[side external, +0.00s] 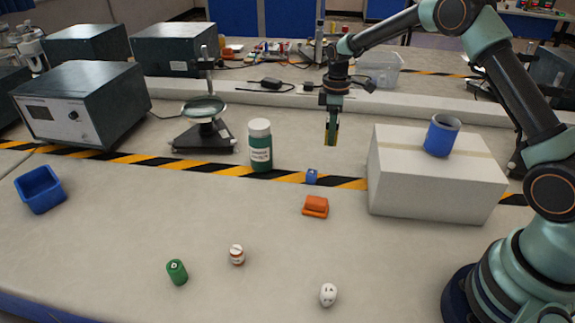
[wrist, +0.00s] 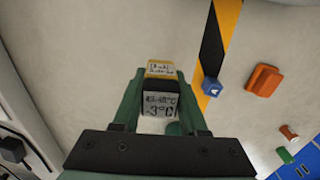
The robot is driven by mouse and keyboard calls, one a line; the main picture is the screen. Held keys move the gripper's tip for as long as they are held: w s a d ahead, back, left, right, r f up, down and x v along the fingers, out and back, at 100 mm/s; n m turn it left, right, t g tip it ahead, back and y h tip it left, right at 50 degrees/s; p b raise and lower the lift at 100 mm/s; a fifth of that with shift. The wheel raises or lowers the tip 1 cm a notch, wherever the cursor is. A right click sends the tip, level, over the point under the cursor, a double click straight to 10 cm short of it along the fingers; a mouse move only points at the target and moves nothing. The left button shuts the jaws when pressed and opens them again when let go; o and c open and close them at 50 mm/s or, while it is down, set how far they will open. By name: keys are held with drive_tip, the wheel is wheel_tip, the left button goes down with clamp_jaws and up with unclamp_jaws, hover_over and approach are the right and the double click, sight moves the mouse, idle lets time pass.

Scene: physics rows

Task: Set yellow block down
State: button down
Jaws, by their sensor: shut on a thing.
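The yellow block (wrist: 160,69) is between the fingers of my gripper (wrist: 159,78) in the wrist view. Its far face is yellow with dark writing, and its near face is grey and reads "-3°C". My gripper (side external: 331,141) is shut on it and points straight down in the side external view. There only a thin yellow strip of the block (side external: 331,132) shows between the dark fingers. Gripper and block appear to hang above the table, left of the white box and behind the striped line. The gap under the block is hard to judge.
A white box (side external: 430,190) with a blue cup (side external: 441,135) stands right. A small blue block (side external: 311,177), an orange piece (side external: 315,206) and a green-and-white bottle (side external: 260,145) are near. A blue bin (side external: 40,189) stands far left. Small items lie in front.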

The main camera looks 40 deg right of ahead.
drive_tip(key=shift+f, duration=2.7)
drive_tip(key=shift+f, duration=0.15)
drive_tip(key=shift+c, duration=2.2)
unclamp_jaws()
wheel_tip(320, 180, up, 12)
drive_tip(key=shift+r, duration=0.1)
wheel_tip(320, 180, up, 7)
drive_tip(key=m+t, duration=0.1)
drive_tip(key=m, duration=0.1)
hover_over(329, 160)
drive_tip(key=s+a, duration=0.2)
drive_tip(key=s, duration=0.1)
drive_tip(key=s+a+r+m+t, duration=0.2)
drive_tip(key=s+r, duration=0.1)
drive_tip(key=s, duration=0.3)
drive_tip(key=s+a+r+m+t, duration=0.1)
drive_tip(key=s+a+r+m, duration=0.1)
drive_tip(key=s+r, duration=0.35)
drive_tip(key=s+a+f+m+t, duration=0.1)
drive_tip(key=s+f+m, duration=0.2)
drive_tip(key=s, duration=0.5)
drive_tip(key=shift+s+f+t, duration=0.2)
drive_tip(key=shift+t, duration=0.1)
